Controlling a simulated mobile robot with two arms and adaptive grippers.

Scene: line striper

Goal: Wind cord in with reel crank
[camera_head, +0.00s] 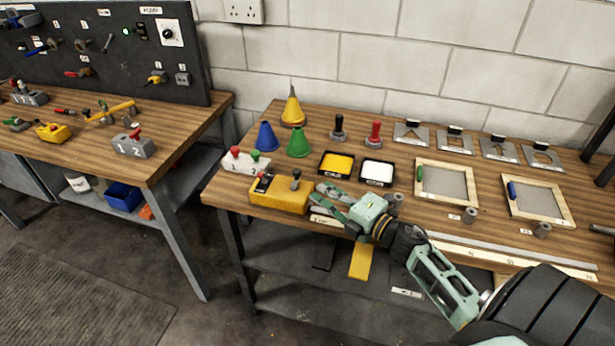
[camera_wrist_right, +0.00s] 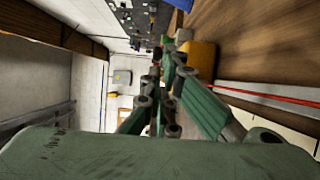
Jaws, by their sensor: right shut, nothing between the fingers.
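The reel appears to be the yellow box-shaped body (camera_head: 280,194) at the front edge of the right workbench. It has a dark grey knob (camera_head: 296,180) on top and a dark part with a red spot at its left end. My right gripper (camera_head: 322,192) is just to the right of the yellow body, fingers pointing toward it, shut and empty. In the right wrist view the shut fingers (camera_wrist_right: 168,66) are beside the yellow body (camera_wrist_right: 202,60). A crank handle and the cord cannot be made out clearly. My left gripper is not in view.
Behind the reel stand coloured cones (camera_head: 266,137), paint trays (camera_head: 335,164) and stamps (camera_head: 374,136). Framed screens (camera_head: 446,182) and stencils lie to the right. A long ruler (camera_head: 520,257) runs along the front edge. A second bench with a tool board (camera_head: 110,60) is at left.

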